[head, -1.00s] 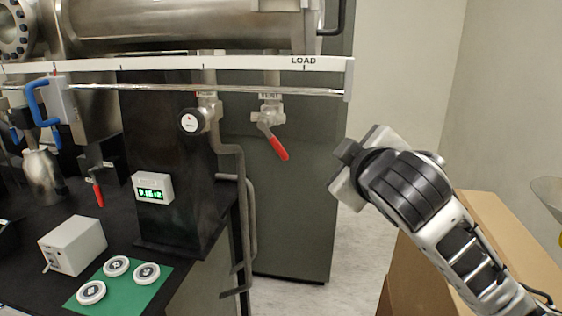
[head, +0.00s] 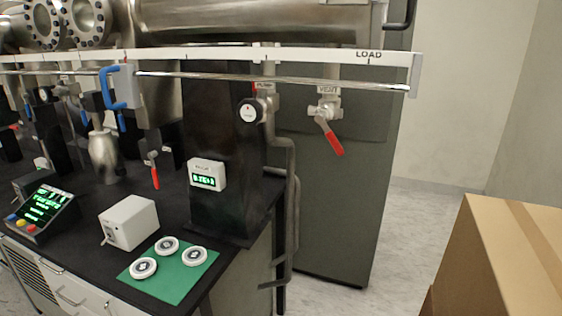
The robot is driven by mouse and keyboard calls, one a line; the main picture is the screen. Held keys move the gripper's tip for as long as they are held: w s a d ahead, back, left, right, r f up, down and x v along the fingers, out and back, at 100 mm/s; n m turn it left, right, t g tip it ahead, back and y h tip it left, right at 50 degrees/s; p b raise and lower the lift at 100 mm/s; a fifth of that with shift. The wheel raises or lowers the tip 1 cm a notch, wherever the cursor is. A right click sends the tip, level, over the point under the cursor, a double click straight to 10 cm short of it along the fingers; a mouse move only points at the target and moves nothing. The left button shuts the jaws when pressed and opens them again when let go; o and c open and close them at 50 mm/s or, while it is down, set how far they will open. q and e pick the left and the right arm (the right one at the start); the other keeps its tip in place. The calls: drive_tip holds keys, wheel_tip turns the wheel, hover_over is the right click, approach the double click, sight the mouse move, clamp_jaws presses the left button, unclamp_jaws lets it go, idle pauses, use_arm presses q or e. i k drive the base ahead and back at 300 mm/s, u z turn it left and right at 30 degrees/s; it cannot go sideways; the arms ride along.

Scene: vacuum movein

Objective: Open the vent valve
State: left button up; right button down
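The vent valve (head: 325,112) hangs below the rail at the upper right of centre, under a small label reading VENT. Its red lever handle (head: 334,144) slants down and to the right. Nothing touches the handle. Neither of my grippers shows in the head view.
A black bench (head: 90,205) carries a white box (head: 129,222), a green mat (head: 189,284) with three white discs, and a gauge display (head: 207,175). A second red lever (head: 155,176) hangs at left. A cardboard box (head: 495,265) stands at right. The floor behind it is clear.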

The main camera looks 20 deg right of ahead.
sight(320, 118)
drive_tip(key=u, duration=1.3)
drive_tip(key=i, duration=0.55)
drive_tip(key=z, duration=1.75)
